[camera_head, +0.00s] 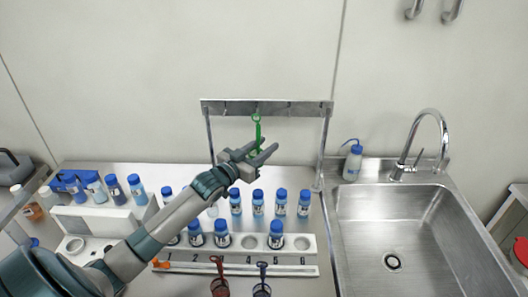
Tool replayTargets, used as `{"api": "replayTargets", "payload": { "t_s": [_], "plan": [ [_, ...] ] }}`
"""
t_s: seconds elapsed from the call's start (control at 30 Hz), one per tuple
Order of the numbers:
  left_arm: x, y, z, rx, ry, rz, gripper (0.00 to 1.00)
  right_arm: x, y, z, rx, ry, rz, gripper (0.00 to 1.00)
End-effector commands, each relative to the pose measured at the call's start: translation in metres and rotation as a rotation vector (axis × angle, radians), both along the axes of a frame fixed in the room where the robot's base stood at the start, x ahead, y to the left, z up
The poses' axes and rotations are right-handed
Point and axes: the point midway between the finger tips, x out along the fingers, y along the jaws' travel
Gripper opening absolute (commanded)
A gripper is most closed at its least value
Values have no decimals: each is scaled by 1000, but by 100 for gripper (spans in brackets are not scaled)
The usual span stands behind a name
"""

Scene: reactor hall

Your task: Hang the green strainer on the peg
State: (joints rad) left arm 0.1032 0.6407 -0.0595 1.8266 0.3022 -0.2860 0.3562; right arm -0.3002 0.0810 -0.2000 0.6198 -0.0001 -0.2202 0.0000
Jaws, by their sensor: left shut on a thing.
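The green strainer (257,132) stands upright with its ring-shaped top just in front of the peg rail; I cannot tell whether the ring is around a peg. The metal rail (228,107) with several small pegs spans two posts behind the bench. My left gripper (262,156) is shut on the lower part of the green strainer, below the rail, and partly hides it. My right gripper is not in view.
Several blue-capped bottles stand in and behind a numbered white rack (310,258). Red (219,275) and dark (262,280) handled items stand at the front; an orange item (161,264) lies left. A steel sink (420,235) and wash bottle (353,162) are right.

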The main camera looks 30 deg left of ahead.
Motion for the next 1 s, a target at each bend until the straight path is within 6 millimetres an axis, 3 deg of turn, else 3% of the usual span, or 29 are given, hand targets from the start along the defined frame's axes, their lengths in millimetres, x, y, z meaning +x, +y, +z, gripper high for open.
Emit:
{"api": "replayTargets", "payload": {
  "t_s": [0.5,1.0],
  "plan": [
    [18,11,-7,1,0,0,13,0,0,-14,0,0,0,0],
    [20,13,-10,1,0,0,13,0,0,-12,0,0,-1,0]
  ]
}}
